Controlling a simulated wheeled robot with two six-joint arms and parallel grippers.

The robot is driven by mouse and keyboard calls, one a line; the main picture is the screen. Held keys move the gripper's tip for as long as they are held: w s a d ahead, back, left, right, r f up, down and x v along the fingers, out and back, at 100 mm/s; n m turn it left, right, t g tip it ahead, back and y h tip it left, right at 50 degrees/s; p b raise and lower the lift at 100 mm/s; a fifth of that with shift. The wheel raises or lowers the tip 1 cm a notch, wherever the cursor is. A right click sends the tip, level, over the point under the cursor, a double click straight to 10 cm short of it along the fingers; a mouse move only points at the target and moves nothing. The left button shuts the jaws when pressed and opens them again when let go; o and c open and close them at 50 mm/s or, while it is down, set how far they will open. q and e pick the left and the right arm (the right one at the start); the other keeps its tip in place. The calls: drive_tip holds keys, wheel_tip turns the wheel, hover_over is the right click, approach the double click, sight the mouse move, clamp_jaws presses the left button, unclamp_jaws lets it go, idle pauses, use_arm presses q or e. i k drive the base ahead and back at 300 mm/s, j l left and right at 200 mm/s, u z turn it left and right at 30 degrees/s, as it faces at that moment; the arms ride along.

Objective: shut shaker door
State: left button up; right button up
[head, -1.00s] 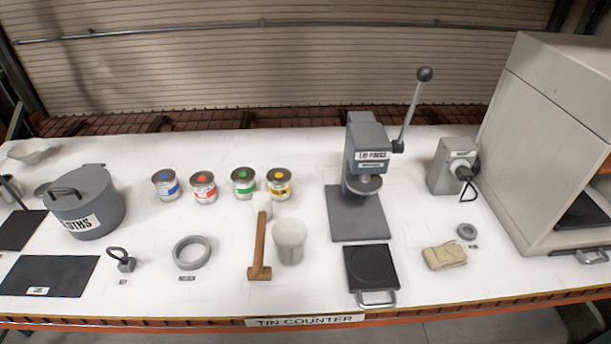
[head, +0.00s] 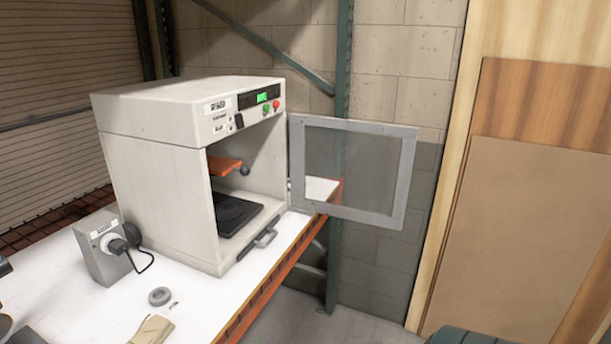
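The shaker (head: 160,165) is a pale grey box cabinet at the right end of the white counter. Its door (head: 352,168), a grey frame around a see-through pane, is swung wide open to the right and sticks out past the counter's edge. The open front shows an orange clamp part (head: 226,166) with a dark knob, above a black plate (head: 236,212).
A grey switch box (head: 102,250) with a plug and black cable stands left of the shaker. A grey ring (head: 159,296) and a tan folded cloth (head: 152,330) lie in front. The floor (head: 300,325) before the door looks clear. A wooden panel (head: 520,200) stands at the right.

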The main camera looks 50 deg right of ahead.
sight(297, 122)
drive_tip(key=l+u, duration=0.1)
drive_tip(key=l, duration=0.5)
drive_tip(key=l+u, duration=0.1)
drive_tip(key=l, duration=0.45)
drive_tip(key=k+l+u, duration=0.1)
drive_tip(key=l, duration=0.5)
drive_tip(key=k+l+u, duration=0.1)
drive_tip(key=l, duration=0.45)
drive_tip(key=k+l+u, duration=0.15)
drive_tip(key=l, duration=0.4)
drive_tip(key=i, duration=0.05)
